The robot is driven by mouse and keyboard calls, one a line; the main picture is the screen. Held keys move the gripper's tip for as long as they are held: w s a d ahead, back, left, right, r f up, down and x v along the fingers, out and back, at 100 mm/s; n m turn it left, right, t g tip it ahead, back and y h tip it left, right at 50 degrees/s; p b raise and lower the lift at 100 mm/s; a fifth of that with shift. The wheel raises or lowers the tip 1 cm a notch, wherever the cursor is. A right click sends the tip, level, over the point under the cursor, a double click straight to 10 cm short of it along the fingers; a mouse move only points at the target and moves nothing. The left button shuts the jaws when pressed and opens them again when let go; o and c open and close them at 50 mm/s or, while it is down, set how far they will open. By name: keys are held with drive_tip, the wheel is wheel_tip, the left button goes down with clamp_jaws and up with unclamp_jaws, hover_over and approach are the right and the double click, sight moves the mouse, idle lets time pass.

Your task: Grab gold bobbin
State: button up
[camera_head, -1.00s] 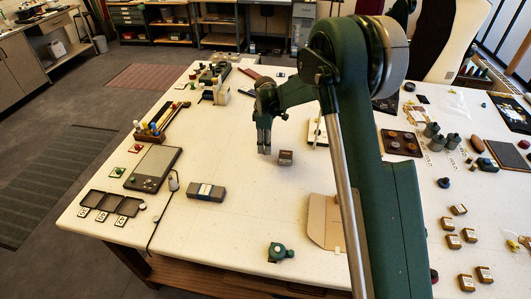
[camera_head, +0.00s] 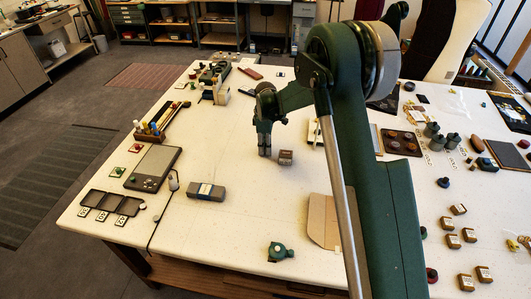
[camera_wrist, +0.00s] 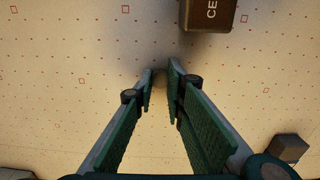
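My gripper (camera_head: 264,151) is low over the white table, just left of a small brown box (camera_head: 286,157). In the wrist view my gripper's two green-padded fingers (camera_wrist: 160,74) stand apart with a narrow gap. I cannot make out the gold bobbin for sure in the head view, where the fingers cover that spot.
The brown box, lettered "CE", is just beyond the fingertips in the wrist view (camera_wrist: 208,12). A grey block (camera_head: 206,191) lies to the left, a cardboard piece (camera_head: 323,220) nearer the front, and a green tool (camera_head: 280,251) near the front edge. The table between them is clear.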

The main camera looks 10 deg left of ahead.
idle(0.4)
wheel_tip(320, 180, up, 10)
idle(0.6)
drive_tip(key=shift+d, duration=0.1)
idle(0.5)
